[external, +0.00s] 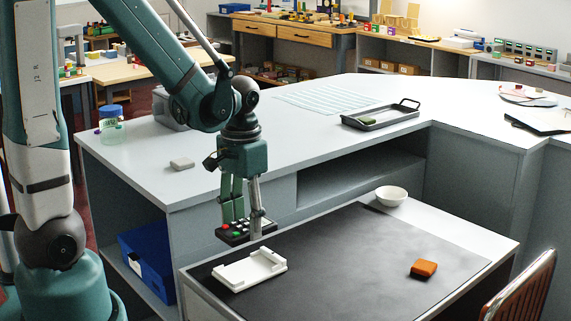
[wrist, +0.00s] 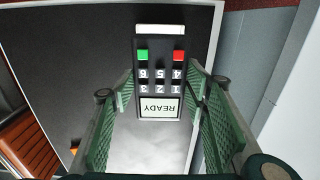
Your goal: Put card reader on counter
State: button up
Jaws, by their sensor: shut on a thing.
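The card reader (external: 240,231) is dark, with a keypad, a green key and a red key. My gripper (external: 244,222) points down and is shut on it, holding it above the lower desk, close to the white cradle (external: 250,270). In the wrist view the reader (wrist: 158,88) sits between the two green fingers, with its READY screen upside down and its number keys showing. The grey counter (external: 235,165) is the higher surface behind the gripper. The fingers hide part of the reader in the external view.
The lower desk has a black mat (external: 350,255), an orange block (external: 424,268) and a white bowl (external: 391,196). On the counter are a small grey block (external: 182,163), a blue-lidded jar (external: 111,125), a striped sheet (external: 325,97) and a dark tray (external: 380,120). Its front middle is clear.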

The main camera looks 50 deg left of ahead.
jog(key=w+a+r+p, duration=0.4)
jog(key=w+a+r, duration=0.1)
jog(key=a, duration=0.6)
jog(key=w+a+r+p, duration=0.4)
jog(key=w+a, duration=0.3)
jog(key=a, duration=0.5)
jog(key=w+a+r+p, duration=0.5)
jog(key=w+a+r, duration=0.2)
jog(key=a, duration=0.5)
jog(key=shift+a, duration=0.2)
jog(key=shift+f, duration=2.9)
jog(key=shift+f, duration=0.1)
jog(key=shift+f, duration=2)
jog(key=shift+f, duration=0.15)
